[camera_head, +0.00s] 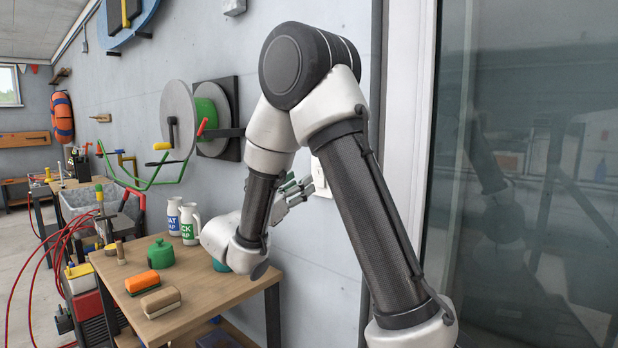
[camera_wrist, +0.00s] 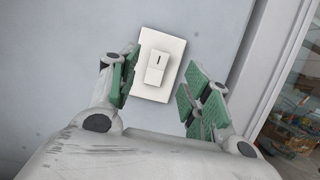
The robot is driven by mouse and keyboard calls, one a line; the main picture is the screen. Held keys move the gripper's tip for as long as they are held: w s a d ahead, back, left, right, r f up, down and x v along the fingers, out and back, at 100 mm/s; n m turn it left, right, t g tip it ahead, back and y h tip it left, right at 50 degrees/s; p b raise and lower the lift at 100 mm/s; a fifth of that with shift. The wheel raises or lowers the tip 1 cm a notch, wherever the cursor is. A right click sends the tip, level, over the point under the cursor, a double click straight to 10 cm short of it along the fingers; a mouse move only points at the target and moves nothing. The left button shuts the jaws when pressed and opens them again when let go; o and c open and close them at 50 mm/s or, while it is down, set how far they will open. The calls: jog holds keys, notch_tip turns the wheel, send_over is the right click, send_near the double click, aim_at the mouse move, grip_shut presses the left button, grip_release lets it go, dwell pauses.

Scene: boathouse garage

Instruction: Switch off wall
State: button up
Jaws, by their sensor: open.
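A white wall switch (camera_wrist: 156,66) with a rocker sits on its plate on the grey wall, between my fingers in the wrist view. In the head view only part of its plate (camera_head: 321,178) shows beside my gripper. My gripper (camera_wrist: 160,92) is open and empty, its green-padded fingers on either side of the switch. In the head view my gripper (camera_head: 298,188) points at the wall near the door frame. I cannot tell whether a finger touches the switch.
A wooden table (camera_head: 215,290) below holds a green kettle-like pot (camera_head: 160,253), two white bottles (camera_head: 188,224), an orange brush (camera_head: 142,282) and a tan brush (camera_head: 160,302). A hose reel (camera_head: 178,120) is on the wall to the left. A glass door (camera_head: 530,150) stands at the right.

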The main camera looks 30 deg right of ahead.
jog(key=v, duration=0.5)
dwell(0.3)
